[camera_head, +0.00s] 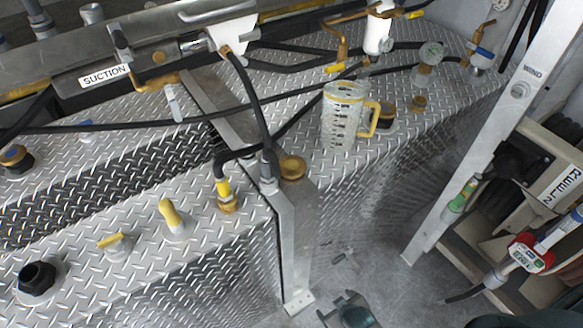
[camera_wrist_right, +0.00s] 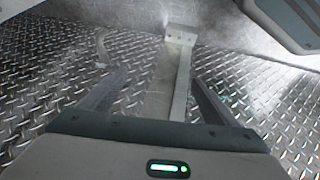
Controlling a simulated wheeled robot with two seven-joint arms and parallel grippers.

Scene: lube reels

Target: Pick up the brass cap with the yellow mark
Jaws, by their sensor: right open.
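Several brass pieces show in the head view. A round brass cap (camera_head: 292,167) sits near the grey metal post, right of the black hose. A brass fitting (camera_head: 228,203) lies under a hose end with a yellow band (camera_head: 223,187). I cannot tell for sure which piece bears the yellow mark. My right gripper (camera_head: 343,303) is at the bottom edge, below and right of these pieces and apart from them. In the right wrist view, it (camera_wrist_right: 157,85) is open and empty, with the metal post behind its fingers. My left gripper is not in view.
A clear measuring jug (camera_head: 342,118) with a yellow handle stands on the tread-plate tank top. Black hoses cross above the tanks. A yellow-handled valve (camera_head: 112,243) and a black fitting (camera_head: 37,278) are at the left. A reel rack (camera_head: 487,155) stands at right.

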